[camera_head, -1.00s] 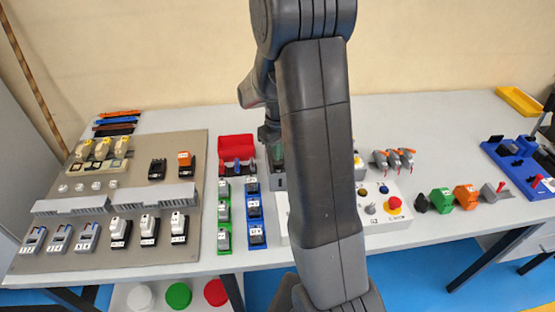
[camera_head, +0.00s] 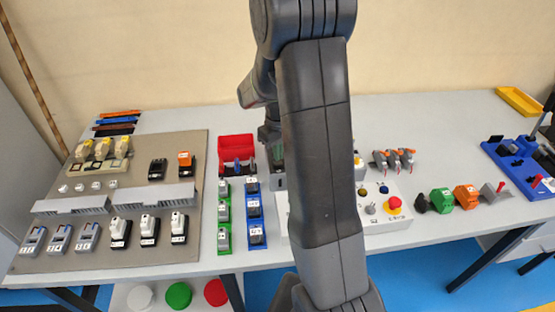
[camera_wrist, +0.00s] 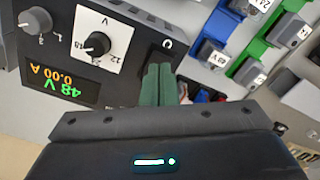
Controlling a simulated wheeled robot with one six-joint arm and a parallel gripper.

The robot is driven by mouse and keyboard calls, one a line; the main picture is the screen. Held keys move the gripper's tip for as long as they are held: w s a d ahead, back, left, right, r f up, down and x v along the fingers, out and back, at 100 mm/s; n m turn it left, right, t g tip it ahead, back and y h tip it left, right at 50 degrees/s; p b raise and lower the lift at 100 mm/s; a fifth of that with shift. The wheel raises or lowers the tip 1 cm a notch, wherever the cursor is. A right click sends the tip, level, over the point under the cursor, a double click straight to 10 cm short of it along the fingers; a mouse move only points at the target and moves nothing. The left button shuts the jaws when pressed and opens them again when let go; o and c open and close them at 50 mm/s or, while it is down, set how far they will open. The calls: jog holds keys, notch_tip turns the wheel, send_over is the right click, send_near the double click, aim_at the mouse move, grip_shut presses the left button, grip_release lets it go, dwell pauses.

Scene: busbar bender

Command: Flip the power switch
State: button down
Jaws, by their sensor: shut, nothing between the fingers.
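The power supply (camera_wrist: 110,85) is a dark box seen upside down in the wrist view. Its display (camera_wrist: 58,83) reads 48 V and 0.00 A. A black knob (camera_wrist: 96,44) on a white dial and a grey knob (camera_wrist: 35,22) sit on its panel. A black switch area (camera_wrist: 165,54) with an O mark lies right of the dial, partly hidden by my fingers. My gripper (camera_wrist: 157,70) is shut and empty, its green fingertips over or against this area; I cannot tell whether they touch. In the head view my arm hides most of the supply.
Blue (camera_wrist: 212,53) and green (camera_wrist: 252,70) racks with grey parts stand close beside the supply. A red bin (camera_head: 236,143) stands left of my gripper. A control box with a red button (camera_head: 394,203) is to the right.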

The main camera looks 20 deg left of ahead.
aim_at(278, 163)
jog(key=shift+f+b, duration=0.75)
jog(key=shift+f, duration=0.25)
dwell(0.5)
jog(key=shift+r+p, duration=2.55)
jog(key=shift+r, duration=1.05)
jog(key=shift+f, duration=0.15)
notch_tip(278, 163, down, 7)
jog(key=b, duration=0.5)
jog(key=shift+r, duration=0.2)
